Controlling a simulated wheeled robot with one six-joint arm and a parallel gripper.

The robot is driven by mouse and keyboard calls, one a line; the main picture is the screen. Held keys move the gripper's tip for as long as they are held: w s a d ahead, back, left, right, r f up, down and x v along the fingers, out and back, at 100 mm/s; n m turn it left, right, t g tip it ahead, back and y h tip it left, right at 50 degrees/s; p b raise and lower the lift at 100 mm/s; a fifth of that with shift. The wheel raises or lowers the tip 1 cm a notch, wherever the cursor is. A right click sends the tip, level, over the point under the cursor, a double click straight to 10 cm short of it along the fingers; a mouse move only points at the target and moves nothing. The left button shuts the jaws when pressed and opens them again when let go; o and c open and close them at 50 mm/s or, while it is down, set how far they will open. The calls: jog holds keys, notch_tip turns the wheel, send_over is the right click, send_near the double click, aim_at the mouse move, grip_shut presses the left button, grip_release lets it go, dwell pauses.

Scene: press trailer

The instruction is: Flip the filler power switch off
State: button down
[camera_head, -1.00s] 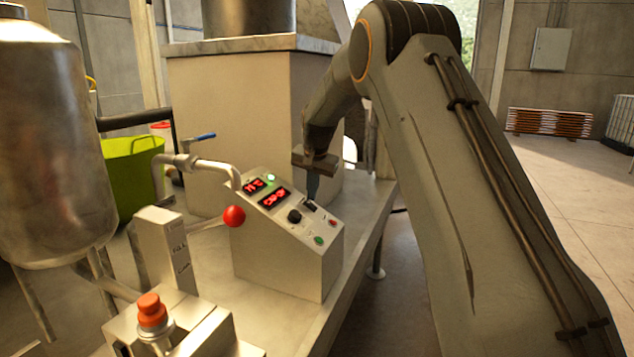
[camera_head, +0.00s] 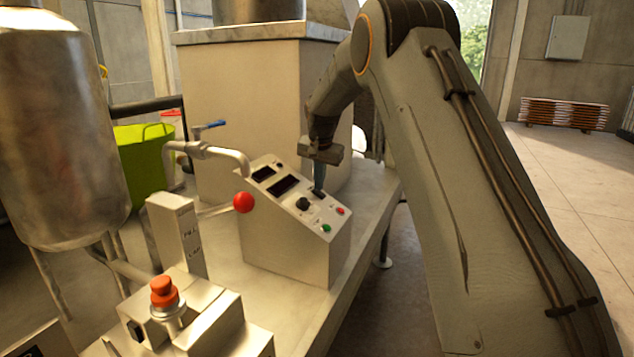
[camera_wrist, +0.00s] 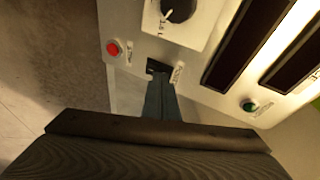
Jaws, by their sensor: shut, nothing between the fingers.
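The filler control box (camera_head: 290,240) stands on the metal bench with a sloped panel. The small black power switch (camera_head: 316,195) is on its upper right part, and it also shows in the wrist view (camera_wrist: 153,66). My gripper (camera_head: 319,187) is shut and empty, pointing down at the switch. In the wrist view its fingertips (camera_wrist: 160,84) are right at the switch, touching or nearly so, and hide part of it. Both panel displays (camera_head: 284,185) are dark. The switch's tilt is too small to tell.
A black knob (camera_head: 302,204), a red button (camera_head: 340,211) and a green button (camera_head: 326,228) are close to the switch. A red ball handle (camera_head: 243,202) and a steel tank (camera_head: 60,130) stand left.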

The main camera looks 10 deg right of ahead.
jog(key=shift+s+d, duration=0.45)
jog(key=shift+d, duration=0.1)
jog(key=shift+f, duration=0.1)
jog(key=shift+d+r+p, duration=0.1)
jog(key=shift+r+p, duration=0.25)
jog(key=shift+p, duration=0.1)
jog(key=w+v, duration=0.1)
jog(key=v, duration=1.2)
jog(key=shift+w+a+r, duration=0.15)
jog(key=shift+a+r, duration=0.05)
jog(key=shift+a, duration=0.1)
jog(key=s+f+n+g, duration=0.1)
jog(key=s+f, duration=0.5)
jog(key=s, duration=0.8)
jog(key=s+a+f+n+g, duration=0.1)
jog(key=s+f+n, duration=0.2)
jog(key=s+f, duration=0.4)
jog(key=s+a+f+n+g, duration=0.1)
jog(key=s+f+n, duration=0.2)
jog(key=s, duration=2)
notch_tip(320, 180, down, 4)
jog(key=shift+s+f+g, duration=0.1)
jog(key=shift+s+g, duration=0.15)
jog(key=shift+g, duration=0.05)
